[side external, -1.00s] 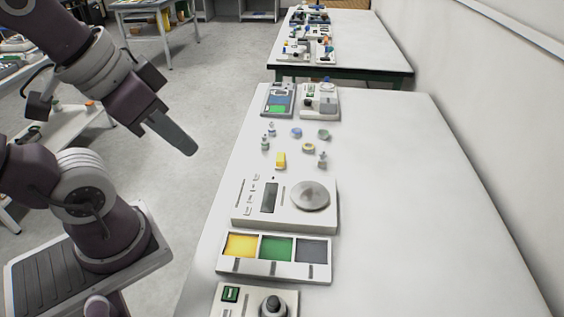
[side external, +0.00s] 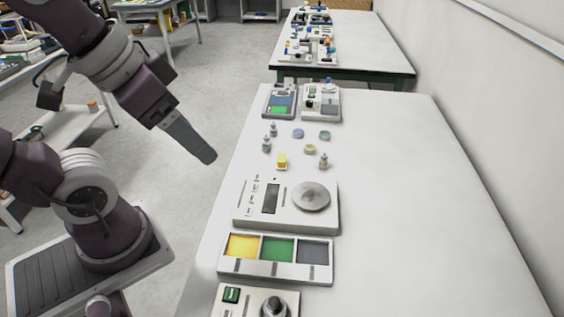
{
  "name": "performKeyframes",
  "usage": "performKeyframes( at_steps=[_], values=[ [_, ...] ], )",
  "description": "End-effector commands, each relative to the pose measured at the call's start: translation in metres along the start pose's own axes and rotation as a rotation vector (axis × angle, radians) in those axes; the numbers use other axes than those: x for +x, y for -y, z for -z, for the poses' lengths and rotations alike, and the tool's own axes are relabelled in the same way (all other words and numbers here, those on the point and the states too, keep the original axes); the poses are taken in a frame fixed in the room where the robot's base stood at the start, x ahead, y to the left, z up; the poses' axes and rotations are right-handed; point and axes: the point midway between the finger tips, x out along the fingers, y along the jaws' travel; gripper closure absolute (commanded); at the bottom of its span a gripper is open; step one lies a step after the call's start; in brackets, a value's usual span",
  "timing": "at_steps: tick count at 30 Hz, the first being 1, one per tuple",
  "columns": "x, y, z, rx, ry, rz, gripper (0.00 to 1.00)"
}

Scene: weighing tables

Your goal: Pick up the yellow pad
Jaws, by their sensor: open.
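A small yellow block (side external: 282,161), which may be the yellow pad, lies on the white table behind the scale. A flat yellow square (side external: 243,244) fills the left compartment of a three-part white tray (side external: 272,268) nearer the camera. My gripper (side external: 208,158) is open and empty, tilted down to the right, in the air left of the table's left edge. It is apart from the yellow block and to its left. From this side the fingers overlap, so the gap between them is hidden.
A white scale (side external: 255,218) with a round grey pan (side external: 311,196) stands between the block and the tray. Small weights (side external: 323,162) and round pieces (side external: 309,149) are near the block. Two devices (side external: 279,100) stand farther back. The table's right side is clear.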

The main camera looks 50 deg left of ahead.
Motion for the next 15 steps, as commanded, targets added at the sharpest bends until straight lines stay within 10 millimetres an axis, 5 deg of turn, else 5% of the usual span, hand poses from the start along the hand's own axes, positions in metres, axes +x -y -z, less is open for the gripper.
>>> performKeyframes(
  at_steps=[4,8,12,15],
  values=[
    [0.025,0.021,0.070,0.138,0.105,0.035,0.29],
    [0.084,0.057,0.139,0.304,0.215,0.031,0.29],
    [0.179,0.107,0.180,0.468,0.325,-0.022,0.29],
    [0.254,0.143,0.185,0.570,0.385,-0.080,0.29]
  ],
)
